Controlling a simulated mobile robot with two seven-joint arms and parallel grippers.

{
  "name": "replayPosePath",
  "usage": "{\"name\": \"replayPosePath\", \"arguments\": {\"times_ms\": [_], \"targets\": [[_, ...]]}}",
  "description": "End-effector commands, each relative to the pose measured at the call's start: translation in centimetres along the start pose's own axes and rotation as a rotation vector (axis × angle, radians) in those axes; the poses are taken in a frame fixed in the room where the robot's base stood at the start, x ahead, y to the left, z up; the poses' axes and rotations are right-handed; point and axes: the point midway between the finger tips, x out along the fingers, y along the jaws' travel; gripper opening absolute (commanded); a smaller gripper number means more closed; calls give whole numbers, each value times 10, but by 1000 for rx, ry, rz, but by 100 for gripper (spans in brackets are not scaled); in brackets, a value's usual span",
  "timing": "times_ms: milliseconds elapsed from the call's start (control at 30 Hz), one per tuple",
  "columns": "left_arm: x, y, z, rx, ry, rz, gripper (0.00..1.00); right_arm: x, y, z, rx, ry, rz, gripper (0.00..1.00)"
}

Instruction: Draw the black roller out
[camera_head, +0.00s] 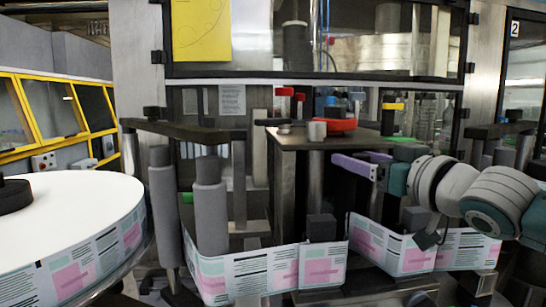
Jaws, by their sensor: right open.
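A dark upright roller (364,198) stands behind the label web, right of the machine's middle; it looks like the black roller, but its ends are hidden by the web and my gripper. My right gripper (349,160), with purple fingers and a teal body, reaches in from the right. It is open, with its fingers pointing left at about the height of the roller's top. I cannot tell whether the roller is between the fingers or just behind them. My left gripper is not in view.
The printed label web (322,268) runs across the front from a large white reel (75,215) at left. Two grey rollers (162,205) stand left of middle. Steel posts and a glazed cabinet stand behind.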

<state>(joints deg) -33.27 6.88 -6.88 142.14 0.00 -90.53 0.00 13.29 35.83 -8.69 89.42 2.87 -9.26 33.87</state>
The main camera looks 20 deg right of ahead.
Motion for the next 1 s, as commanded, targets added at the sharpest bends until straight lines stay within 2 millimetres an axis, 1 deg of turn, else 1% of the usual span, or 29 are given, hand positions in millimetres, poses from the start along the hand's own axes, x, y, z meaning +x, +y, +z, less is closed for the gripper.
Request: {"name": "replayPosePath", "arguments": {"times_ms": [33, 67, 633, 1000], "targets": [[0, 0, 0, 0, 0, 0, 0, 0, 0, 0, 0, 0, 0, 66], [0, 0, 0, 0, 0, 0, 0, 0, 0, 0, 0, 0, 0, 64], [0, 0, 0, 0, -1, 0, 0, 0, 0, 0, 0, 0, 0, 0], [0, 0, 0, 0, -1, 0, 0, 0, 0, 0, 0, 0, -1, 0]]}}
